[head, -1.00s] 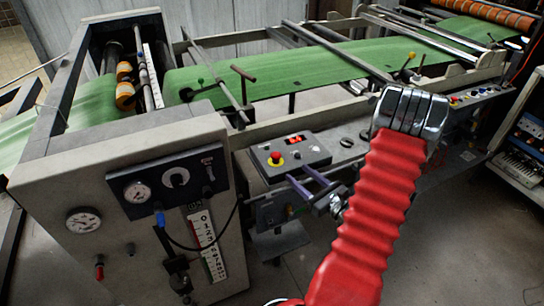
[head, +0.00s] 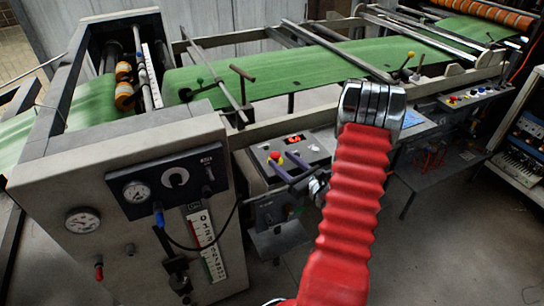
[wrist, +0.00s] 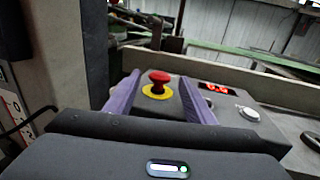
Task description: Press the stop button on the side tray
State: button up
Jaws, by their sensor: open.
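The red stop button (head: 275,156) sits on a yellow base on the dark control box (head: 315,156) beside the machine frame. In the wrist view the red button (wrist: 158,77) stands upright, with its yellow ring (wrist: 157,92) visible below it. My gripper (head: 280,160) has two purple fingers and is open. In the wrist view one finger (wrist: 122,97) is left of the button and the other (wrist: 195,103) is right of it, so the button shows between them. I cannot tell whether a finger touches it. Nothing is held.
A red digital display (wrist: 214,88) and a white round button (wrist: 248,114) are on the same box. The gauge panel (head: 168,183) of the grey cabinet stands to the left. Green web (head: 300,70) runs behind. A second button panel (head: 475,96) is at the right.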

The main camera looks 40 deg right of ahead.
aim_at(279, 157)
jog(key=shift+w+d, duration=0.2)
jog(key=shift+w, duration=2.4)
jog(key=shift+c, duration=0.3)
grip_shut()
